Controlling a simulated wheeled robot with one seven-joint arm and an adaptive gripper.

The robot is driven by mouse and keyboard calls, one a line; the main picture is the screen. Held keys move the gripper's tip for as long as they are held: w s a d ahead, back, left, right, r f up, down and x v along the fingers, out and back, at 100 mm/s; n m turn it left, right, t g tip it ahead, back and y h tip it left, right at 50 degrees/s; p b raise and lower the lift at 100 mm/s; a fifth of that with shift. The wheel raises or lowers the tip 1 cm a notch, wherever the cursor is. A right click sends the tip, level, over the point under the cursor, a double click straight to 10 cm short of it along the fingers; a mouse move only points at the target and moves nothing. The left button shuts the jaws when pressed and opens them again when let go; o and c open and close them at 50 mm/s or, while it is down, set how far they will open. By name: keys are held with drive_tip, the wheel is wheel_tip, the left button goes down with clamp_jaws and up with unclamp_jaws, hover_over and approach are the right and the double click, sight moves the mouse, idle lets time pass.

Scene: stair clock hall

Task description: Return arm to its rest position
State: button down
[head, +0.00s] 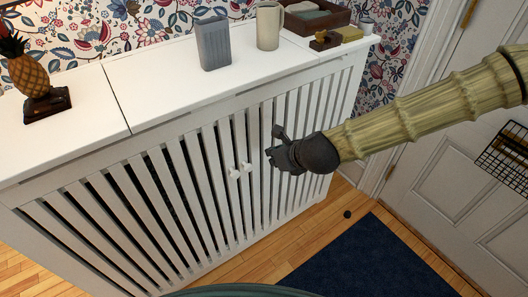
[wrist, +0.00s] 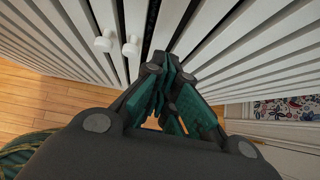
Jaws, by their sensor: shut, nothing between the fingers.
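My gripper (head: 278,152) hangs at the end of my arm in front of the slatted doors of a white cabinet (head: 150,105), to the right of its two white knobs (head: 240,171). In the wrist view my gripper (wrist: 167,75) has its dark, green-padded fingers together, with nothing between them. The fingers point at the slats, and the knobs (wrist: 117,46) show above and to the left of them. I cannot tell whether the fingertips touch the slats. My arm reaches in from the right edge of the head view.
On the cabinet top stand a pineapple figure (head: 28,75), a grey ribbed container (head: 213,44), a beige mug (head: 268,26) and a brown tray (head: 318,16). A dark blue mat (head: 370,265) and a small dark ball (head: 347,214) lie on the wooden floor. A wire basket (head: 505,150) hangs at the door.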

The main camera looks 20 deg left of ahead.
drive_tip(key=shift+v, duration=3.4)
drive_tip(key=s+d+f+n+g+h, duration=0.1)
drive_tip(key=s+d+f+n, duration=0.2)
drive_tip(key=f, duration=0.5)
drive_tip(key=s+d+f+n+g+h, duration=0.1)
drive_tip(key=s+d+f+n, duration=0.1)
drive_tip(key=d+f+n, duration=0.45)
drive_tip(key=s+d+f+n+g+h, duration=0.1)
drive_tip(key=s+d+f+n+h, duration=0.1)
drive_tip(key=s+d+f+n, duration=0.5)
drive_tip(key=s+d+f+n+g+h, duration=0.1)
drive_tip(key=s+d+f+n+h, duration=0.15)
drive_tip(key=s+d+f, duration=0.8)
drive_tip(key=s+d+f+n+g, duration=0.1)
drive_tip(key=s+d+f+n, duration=0.15)
drive_tip(key=d, duration=0.25)
drive_tip(key=s+d+f+n, duration=0.1)
drive_tip(key=d+f+n, duration=0.1)
drive_tip(key=d+n, duration=0.2)
wheel_tip(320, 180, up, 13)
drive_tip(key=p, duration=1.4)
drive_tip(key=shift+w+r+h, duration=0.2)
drive_tip(key=shift+r+h, duration=0.05)
drive_tip(key=shift+h, duration=0.1)
